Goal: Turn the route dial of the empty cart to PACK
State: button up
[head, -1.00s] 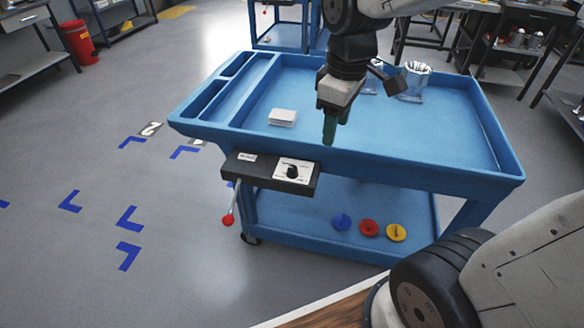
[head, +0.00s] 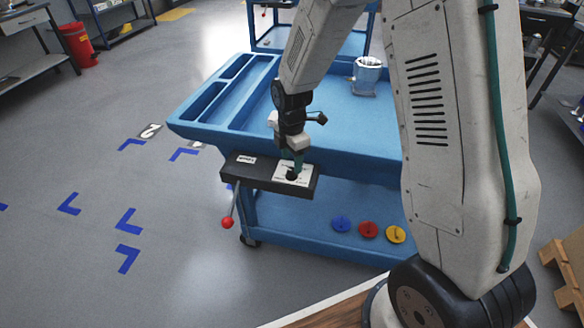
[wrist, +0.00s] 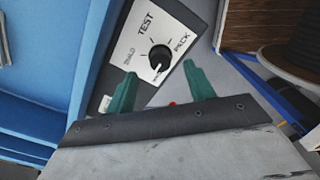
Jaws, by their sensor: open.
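The blue cart (head: 190,128) stands in front of me, with a black control box (head: 245,172) on its near side. The route dial (head: 292,176) is a black knob on a white plate. In the wrist view the knob (wrist: 159,56) has TEST, BUILD and PACK printed around it, plus a lower label I cannot read. Its white mark points at that lower label, away from PACK. My gripper (wrist: 161,84) is open, its green fingers spread, with the knob just beyond and between the fingertips. In the head view my gripper (head: 292,160) is right over the dial plate; contact cannot be told.
A metal housing (head: 367,75) stands in this cart's tray, so the tray is not empty. Blue, red (head: 368,229) and yellow discs lie on the lower shelf. A red-knobbed lever (head: 227,222) hangs below the box. Another blue cart (head: 270,40) stands behind.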

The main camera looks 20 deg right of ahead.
aim_at(292, 170)
jog(key=shift+f, duration=2)
jog(key=c, duration=1)
jog(key=shift+o, duration=0.2)
